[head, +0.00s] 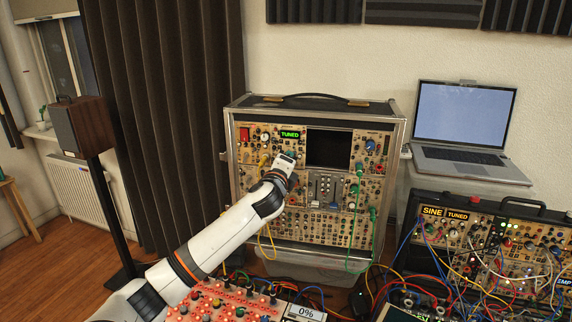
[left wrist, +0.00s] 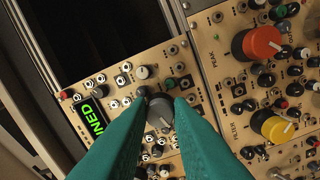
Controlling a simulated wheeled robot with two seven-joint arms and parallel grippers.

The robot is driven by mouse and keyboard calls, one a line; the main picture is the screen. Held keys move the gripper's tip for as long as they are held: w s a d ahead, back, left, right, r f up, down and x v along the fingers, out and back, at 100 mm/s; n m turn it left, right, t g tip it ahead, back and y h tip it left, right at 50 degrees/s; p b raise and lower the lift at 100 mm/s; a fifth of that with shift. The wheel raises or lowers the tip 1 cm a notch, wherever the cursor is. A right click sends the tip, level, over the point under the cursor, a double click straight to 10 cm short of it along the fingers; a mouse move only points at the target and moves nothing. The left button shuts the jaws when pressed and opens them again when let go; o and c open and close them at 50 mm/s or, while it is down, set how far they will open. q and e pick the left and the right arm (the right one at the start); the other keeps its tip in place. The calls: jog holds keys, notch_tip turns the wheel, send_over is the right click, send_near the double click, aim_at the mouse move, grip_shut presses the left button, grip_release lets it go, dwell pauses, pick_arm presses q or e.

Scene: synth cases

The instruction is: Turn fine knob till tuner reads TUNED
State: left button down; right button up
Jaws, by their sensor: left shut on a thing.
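The tuner display (head: 290,134) in the upright modular case glows green and reads TUNED. In the left wrist view the same display (left wrist: 95,117) is tilted, with its end letters "NED" clear. A grey knob (left wrist: 160,112) sits on the panel beside it, between the teal fingertips of my left gripper (left wrist: 163,104). The gripper is shut on this knob. In the head view my left arm reaches up to the panel below the display, and its wrist end (head: 285,163) hides the knob and fingers. My right gripper is not in view.
Orange (left wrist: 262,42) and yellow (left wrist: 277,128) knobs and many small jacks crowd the panel. Green and yellow patch cables hang on the case. A laptop (head: 463,122) stands right. A second case (head: 447,213) with yellow SINE and TUNED labels sits front right, full of cables.

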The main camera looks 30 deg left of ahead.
pick_arm(q)
jog(key=shift+n, duration=1.1)
jog(key=c, duration=1.3)
grip_release()
jog(key=b+v, duration=0.3)
jog(key=v, duration=0.9)
